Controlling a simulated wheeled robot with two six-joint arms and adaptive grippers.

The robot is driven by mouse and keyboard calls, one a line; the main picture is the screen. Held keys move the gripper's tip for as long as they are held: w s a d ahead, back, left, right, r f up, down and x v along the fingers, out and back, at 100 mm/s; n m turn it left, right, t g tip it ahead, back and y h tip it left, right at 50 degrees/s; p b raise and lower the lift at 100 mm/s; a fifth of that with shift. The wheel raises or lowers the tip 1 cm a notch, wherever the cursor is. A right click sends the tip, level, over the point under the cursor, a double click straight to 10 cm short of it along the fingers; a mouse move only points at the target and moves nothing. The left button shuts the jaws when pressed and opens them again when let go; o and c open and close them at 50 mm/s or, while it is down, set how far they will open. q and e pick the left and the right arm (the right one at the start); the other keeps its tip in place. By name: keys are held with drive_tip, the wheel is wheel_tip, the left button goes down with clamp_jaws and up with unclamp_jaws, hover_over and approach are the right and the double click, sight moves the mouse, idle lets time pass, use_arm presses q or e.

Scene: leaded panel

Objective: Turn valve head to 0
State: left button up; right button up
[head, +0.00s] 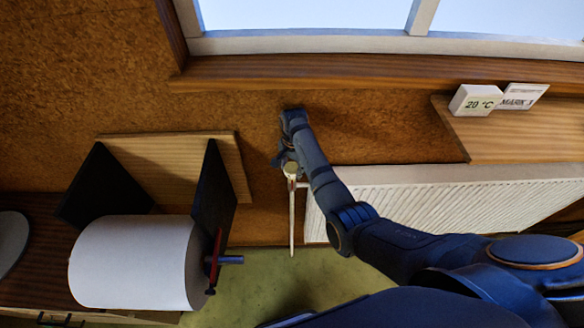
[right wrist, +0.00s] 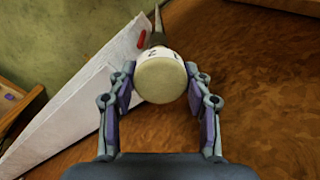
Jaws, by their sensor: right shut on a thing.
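The valve head (head: 290,169) is a cream knob at the left end of the white radiator (head: 420,205), on top of a thin pale pipe (head: 292,220). In the right wrist view the valve head (right wrist: 161,76) is a round cream cap with dark marks on its far side; one looks like a 2. A small red mark (right wrist: 141,40) shows beside it. My right gripper (head: 287,160) is at the valve head, and its two fingers (right wrist: 161,90) are shut on the cap's sides. My left gripper is not in view.
A large white paper roll (head: 135,262) sits in a dark-sided holder at the left. A wooden shelf (head: 520,135) at the right bears a "20 °C" display (head: 475,100) and a "MARK 3" card (head: 522,96). A wooden window sill (head: 380,72) runs above.

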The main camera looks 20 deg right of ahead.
sight(292, 167)
drive_tip(key=n, duration=0.4)
drive_tip(key=shift+n, duration=0.3)
drive_tip(key=n, duration=0.8)
drive_tip(key=shift+w+n, duration=0.1)
drive_tip(key=shift+n, duration=0.3)
drive_tip(key=shift+n+g, duration=0.3)
drive_tip(key=shift+n, duration=1.7)
drive_tip(key=shift+r, duration=0.1)
drive_tip(key=o, duration=1.2)
drive_tip(key=shift+c, duration=0.2)
wheel_tip(292, 167, up, 12)
